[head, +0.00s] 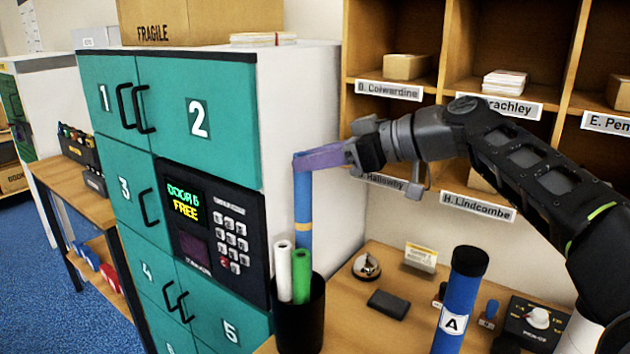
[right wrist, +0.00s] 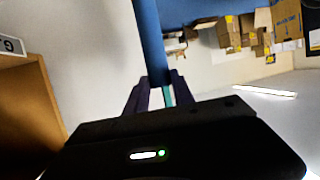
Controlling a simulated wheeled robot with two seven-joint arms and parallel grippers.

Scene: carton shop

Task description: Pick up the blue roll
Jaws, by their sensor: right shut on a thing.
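The blue roll (head: 303,200) stands nearly upright, with a tan band low on it. Its lower part is hidden behind a green roll (head: 301,275) and a white roll (head: 283,270) in a black bin (head: 300,320); I cannot tell whether its bottom end is inside the bin. My right gripper (head: 303,160), with purple fingers, is shut on the roll near its top. In the right wrist view the blue roll (right wrist: 150,40) runs between the fingers of my right gripper (right wrist: 155,88). My left gripper is not in view.
Green lockers (head: 190,105) with a keypad panel stand close on the left. Wooden pigeonholes (head: 400,30) are behind my right arm. The wooden counter (head: 350,325) holds a bell (head: 366,267), a dark blue tube (head: 460,295) marked A, and stamps.

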